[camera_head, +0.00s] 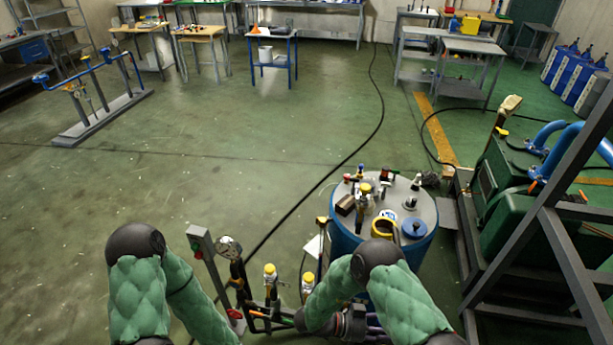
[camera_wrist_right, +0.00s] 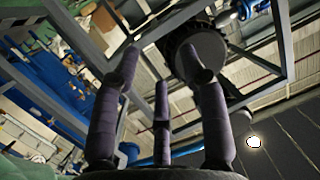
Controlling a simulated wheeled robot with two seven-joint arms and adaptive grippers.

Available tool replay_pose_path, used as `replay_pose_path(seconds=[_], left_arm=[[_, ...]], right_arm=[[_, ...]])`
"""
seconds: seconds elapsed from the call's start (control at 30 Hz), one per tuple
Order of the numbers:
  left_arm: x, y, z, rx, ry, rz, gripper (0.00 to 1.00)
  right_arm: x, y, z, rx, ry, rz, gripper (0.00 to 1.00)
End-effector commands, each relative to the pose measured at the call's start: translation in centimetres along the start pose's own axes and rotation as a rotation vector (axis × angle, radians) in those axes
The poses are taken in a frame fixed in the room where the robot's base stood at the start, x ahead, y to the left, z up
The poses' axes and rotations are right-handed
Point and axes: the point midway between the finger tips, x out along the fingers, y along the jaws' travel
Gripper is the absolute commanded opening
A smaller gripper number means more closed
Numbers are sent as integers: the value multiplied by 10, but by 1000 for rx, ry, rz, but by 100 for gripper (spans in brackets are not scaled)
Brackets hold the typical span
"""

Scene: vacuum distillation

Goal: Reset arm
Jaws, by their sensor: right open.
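My right gripper (camera_wrist_right: 162,75) shows in the right wrist view with its dark purple fingers spread and nothing between them. In the head view only part of it (camera_head: 376,328) shows at the bottom edge, below and in front of the blue drum (camera_head: 345,245). My right arm (camera_head: 410,300) is bent, with its black elbow in front of the drum. My left arm (camera_head: 140,290) is bent at the lower left, and its gripper is out of view. In the wrist view, a dark round part (camera_wrist_right: 202,52) and grey frame bars lie beyond the fingers.
The drum's grey lid (camera_head: 415,205) carries valves and fittings. Pipework with a gauge (camera_head: 228,247) and yellow-capped valves (camera_head: 270,272) stands between my arms. Green machinery (camera_head: 500,190) and a grey frame (camera_head: 560,250) crowd the right. Open floor (camera_head: 250,140) lies ahead, crossed by a black cable.

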Motion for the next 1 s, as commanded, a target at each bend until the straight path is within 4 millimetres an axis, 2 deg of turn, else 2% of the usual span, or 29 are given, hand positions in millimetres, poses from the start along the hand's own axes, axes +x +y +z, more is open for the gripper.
replay_pose_path(seconds=[0.17,0.3,0.43,0.53,0.67,0.8,1.0], left_arm=[[0,0,0,0,0,0,44],[0,0,0,0,0,0,44],[0,0,0,0,0,0,44],[0,0,0,0,0,0,44],[0,0,0,0,0,0,44],[0,0,0,0,0,0,44],[0,0,0,0,0,0,44]], right_arm=[[20,-23,24,-26,-122,-115,44],[33,-45,55,-79,-278,-252,44],[34,-59,90,-168,-468,-408,44],[27,-59,116,-254,-621,-522,44],[8,-44,144,-386,-821,-663,44],[-19,-9,163,-548,-1034,-802,44],[-52,50,168,-762,-1268,-954,44]])
